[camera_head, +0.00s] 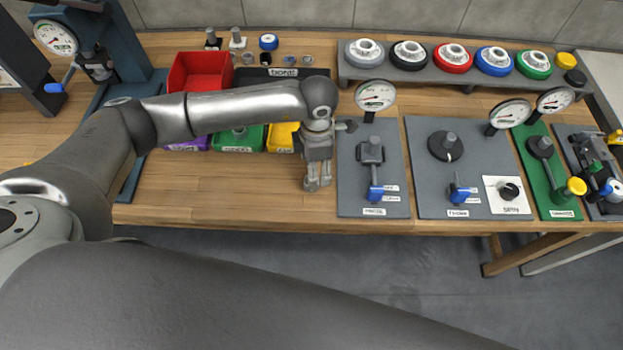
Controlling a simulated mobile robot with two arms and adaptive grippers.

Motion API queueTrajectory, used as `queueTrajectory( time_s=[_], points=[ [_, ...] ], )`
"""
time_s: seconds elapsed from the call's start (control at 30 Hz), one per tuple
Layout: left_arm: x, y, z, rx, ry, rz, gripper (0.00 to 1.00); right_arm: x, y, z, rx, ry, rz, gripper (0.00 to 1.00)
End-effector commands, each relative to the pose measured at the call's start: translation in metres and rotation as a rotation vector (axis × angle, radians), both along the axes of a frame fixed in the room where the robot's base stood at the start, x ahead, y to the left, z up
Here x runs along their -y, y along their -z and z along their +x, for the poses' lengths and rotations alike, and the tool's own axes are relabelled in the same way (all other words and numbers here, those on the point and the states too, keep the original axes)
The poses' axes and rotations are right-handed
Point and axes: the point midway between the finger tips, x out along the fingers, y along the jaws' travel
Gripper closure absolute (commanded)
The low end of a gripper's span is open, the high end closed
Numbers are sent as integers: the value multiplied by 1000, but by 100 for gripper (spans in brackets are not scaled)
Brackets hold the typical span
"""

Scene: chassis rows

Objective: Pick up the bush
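The bush cannot be singled out with certainty. Several small round metal parts (307,60) stand at the back of the wooden bench, by a black labelled tray (283,72), and one of them may be it. My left gripper (318,184) points down over the bare front of the bench, left of the grey fixture plate. Nothing shows between its fingers. They look close together, but the view is too small to tell open from shut. My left forearm hides part of the bench behind it. My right gripper is not in view.
Grey fixture plates (455,190) with gauges and blue-handled levers fill the right side. A rack of coloured wheels (452,58) stands at the back. The bench's front left is clear.

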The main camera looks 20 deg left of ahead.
Motion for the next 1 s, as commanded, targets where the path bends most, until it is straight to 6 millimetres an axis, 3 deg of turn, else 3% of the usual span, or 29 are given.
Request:
queueTrajectory(
  time_s=[0.27, 0.4, 0.53, 0.83, 1.0],
  points=[
    [-2, 21, -3, -4, 0, 0, 41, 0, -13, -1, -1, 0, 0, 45],
    [-6, 41, -6, -3, -1, -1, 41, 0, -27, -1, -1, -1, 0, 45],
    [-5, 58, -5, -2, 0, -3, 41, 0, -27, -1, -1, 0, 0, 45],
    [-5, 64, -4, 1, 1, -3, 41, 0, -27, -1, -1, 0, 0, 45],
    [-5, 64, -4, 1, 1, -3, 60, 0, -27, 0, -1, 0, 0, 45]
  ],
)
